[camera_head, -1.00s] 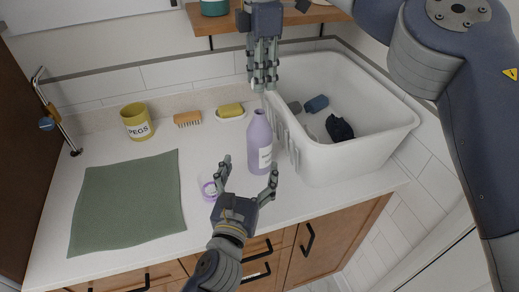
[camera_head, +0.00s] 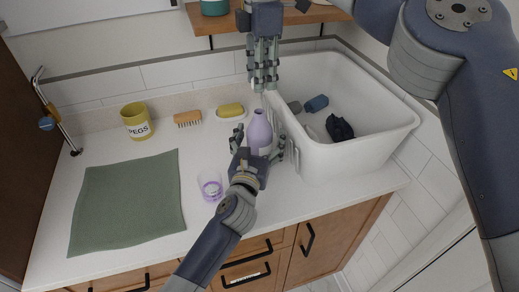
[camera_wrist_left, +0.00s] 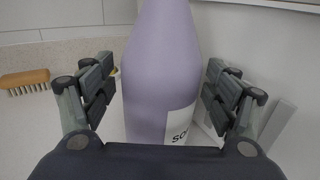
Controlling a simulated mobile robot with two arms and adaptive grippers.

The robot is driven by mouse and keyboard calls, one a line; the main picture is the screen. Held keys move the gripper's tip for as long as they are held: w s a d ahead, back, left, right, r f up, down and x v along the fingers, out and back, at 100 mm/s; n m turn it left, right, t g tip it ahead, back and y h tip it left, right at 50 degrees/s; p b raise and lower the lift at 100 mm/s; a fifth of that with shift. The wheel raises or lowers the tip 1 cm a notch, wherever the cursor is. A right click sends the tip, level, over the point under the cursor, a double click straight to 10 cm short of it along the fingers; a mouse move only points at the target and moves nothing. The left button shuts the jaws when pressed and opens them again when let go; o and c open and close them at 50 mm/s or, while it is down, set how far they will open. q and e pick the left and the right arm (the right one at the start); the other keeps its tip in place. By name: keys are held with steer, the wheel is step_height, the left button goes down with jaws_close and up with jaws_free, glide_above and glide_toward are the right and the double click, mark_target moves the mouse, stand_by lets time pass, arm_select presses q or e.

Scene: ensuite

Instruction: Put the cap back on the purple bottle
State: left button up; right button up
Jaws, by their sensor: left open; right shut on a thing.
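The purple bottle (camera_head: 260,128) stands upright on the counter, left of the white tub. It also fills the middle of the left wrist view (camera_wrist_left: 165,50), with a white label low on its front. My left gripper (camera_head: 260,141) is open, with its fingers on either side of the bottle; the left wrist view shows gaps between both fingers (camera_wrist_left: 160,72) and the bottle. My right gripper (camera_head: 263,84) points down just above the bottle's neck. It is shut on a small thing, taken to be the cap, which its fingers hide.
The white tub (camera_head: 355,152) with dark items stands close to the bottle's right. A clear cup with a purple ring (camera_head: 210,187) stands left of my left arm. A green cloth (camera_head: 128,203), yellow pegs pot (camera_head: 137,118), brush (camera_head: 187,119) and soap dish (camera_head: 231,116) lie further left and behind.

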arm_select(q)
steer(key=c, duration=1.6)
steer(key=shift+c, duration=0.2)
arm_select(e)
glide_above(262, 112)
steer(key=shift+w+f, duration=0.2)
steer(key=shift+f, duration=2.25)
steer(key=shift+f, duration=0.9)
steer(key=shift+f, duration=0.5)
arm_select(q)
jaws_close()
arm_select(e)
steer(key=m, duration=0.4)
steer(key=shift+s+m, duration=0.1)
steer(key=shift+m, duration=0.3)
steer(key=m, duration=0.5)
steer(key=shift+s, duration=0.1)
